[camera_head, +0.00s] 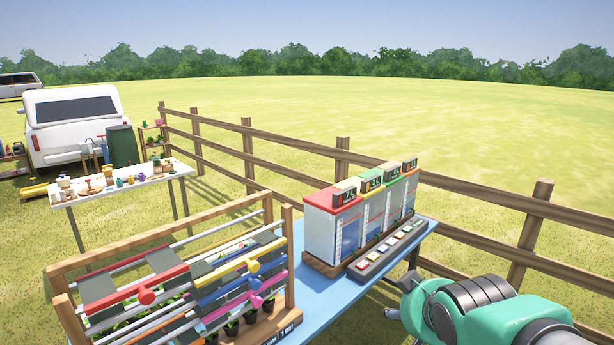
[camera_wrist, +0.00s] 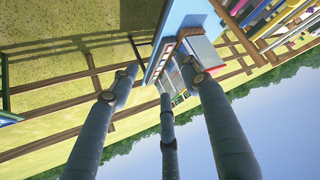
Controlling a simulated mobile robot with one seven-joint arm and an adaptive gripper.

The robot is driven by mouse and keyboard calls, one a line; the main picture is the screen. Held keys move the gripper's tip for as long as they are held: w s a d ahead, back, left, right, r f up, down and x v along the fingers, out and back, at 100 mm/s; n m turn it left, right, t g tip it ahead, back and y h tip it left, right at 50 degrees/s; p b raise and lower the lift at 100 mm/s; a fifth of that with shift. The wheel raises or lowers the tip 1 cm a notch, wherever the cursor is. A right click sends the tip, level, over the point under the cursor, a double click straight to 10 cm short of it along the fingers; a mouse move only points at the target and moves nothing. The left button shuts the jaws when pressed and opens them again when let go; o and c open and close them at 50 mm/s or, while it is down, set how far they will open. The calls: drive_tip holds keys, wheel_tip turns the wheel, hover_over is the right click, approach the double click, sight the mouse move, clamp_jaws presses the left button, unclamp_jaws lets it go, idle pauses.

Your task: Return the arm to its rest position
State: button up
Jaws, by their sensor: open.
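My arm (camera_head: 480,310) reaches in from the lower right in the head view, to the right of the blue table (camera_head: 318,290). My gripper (camera_wrist: 162,75) shows in the wrist view with its separate grey fingers spread and nothing between them. In the head view only a small grey part shows at the arm's end, beside the table's right edge. The wrist picture is strongly rolled, with sky at the lower right.
A wooden rack (camera_head: 160,245) with coloured bars and potted plants stands on the table. Beside it is a cabinet row (camera_head: 335,235) with a button panel (camera_head: 390,250). A wooden fence (camera_head: 480,187) runs behind. A white table (camera_head: 120,188) with small items stands left.

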drive_tip(key=s+m+g, duration=0.1)
drive_tip(key=s+g, duration=0.2)
drive_tip(key=s, duration=1.4)
drive_tip(key=shift+s+d+f+g, duration=0.25)
drive_tip(key=shift+s+d+g, duration=0.05)
drive_tip(key=shift+s, duration=0.05)
